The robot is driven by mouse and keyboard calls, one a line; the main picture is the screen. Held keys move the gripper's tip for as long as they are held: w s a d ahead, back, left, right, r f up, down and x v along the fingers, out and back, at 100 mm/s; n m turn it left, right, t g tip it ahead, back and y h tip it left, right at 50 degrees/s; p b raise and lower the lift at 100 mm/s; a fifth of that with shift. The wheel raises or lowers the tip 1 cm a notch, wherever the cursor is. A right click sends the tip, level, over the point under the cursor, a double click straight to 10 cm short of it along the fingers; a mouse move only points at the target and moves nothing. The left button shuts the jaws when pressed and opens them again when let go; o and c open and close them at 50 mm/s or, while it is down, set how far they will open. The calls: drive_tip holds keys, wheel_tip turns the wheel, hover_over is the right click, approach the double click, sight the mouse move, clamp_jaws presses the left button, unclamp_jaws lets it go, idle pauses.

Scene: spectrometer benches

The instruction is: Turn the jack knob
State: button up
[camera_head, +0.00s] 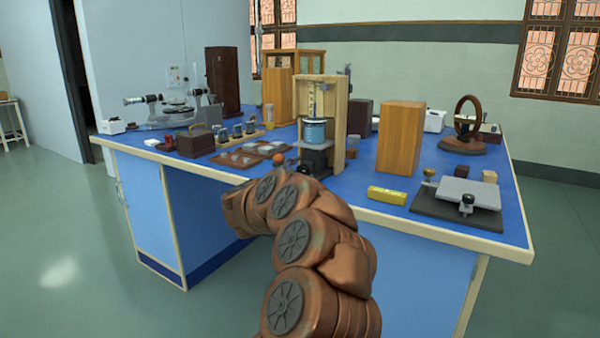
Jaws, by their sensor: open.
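A wooden frame (338,120) stands near the front edge of the blue bench, with a teal vessel (314,131) inside it. Under the vessel is a dark support (315,156) that looks like the jack. A small orange ball (278,159) shows left of the support; I cannot tell whether it is the jack's knob. My bronze arm rises from the bottom of the view and bends left in front of the bench. My gripper does not show; the arm's own links may hide it, along with part of the bench edge below the jack.
The blue bench top (365,205) is crowded. A wooden block (401,138) and a yellow box (387,195) are right of the frame. A dark-based device (437,207) with a grey plate is at the right corner. Trays (238,161) lie left. The floor (60,240) is clear at left.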

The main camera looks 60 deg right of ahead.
drive_tip(key=shift+s+f, duration=0.1)
idle(0.3)
drive_tip(key=shift+d+n, duration=0.1)
drive_tip(key=shift+n, duration=0.4)
drive_tip(key=n+p, duration=0.1)
drive_tip(key=n, duration=0.9)
drive_tip(key=w+a+n+t+y+p, duration=0.2)
drive_tip(key=w+a, duration=0.3)
drive_tip(key=a, duration=0.5)
drive_tip(key=w+a+r+n+t+y+p, duration=0.1)
drive_tip(key=w+a+n+t+y+p, duration=0.1)
drive_tip(key=a, duration=0.8)
drive_tip(key=w+a+n+t+y+p, duration=0.2)
drive_tip(key=w+a+n+t+y, duration=0.2)
drive_tip(key=w+a, duration=0.5)
drive_tip(key=shift+a+r+t+y, duration=0.15)
drive_tip(key=shift+a+t+y, duration=0.75)
drive_tip(key=shift+t, duration=0.5)
drive_tip(key=shift+d, duration=0.15)
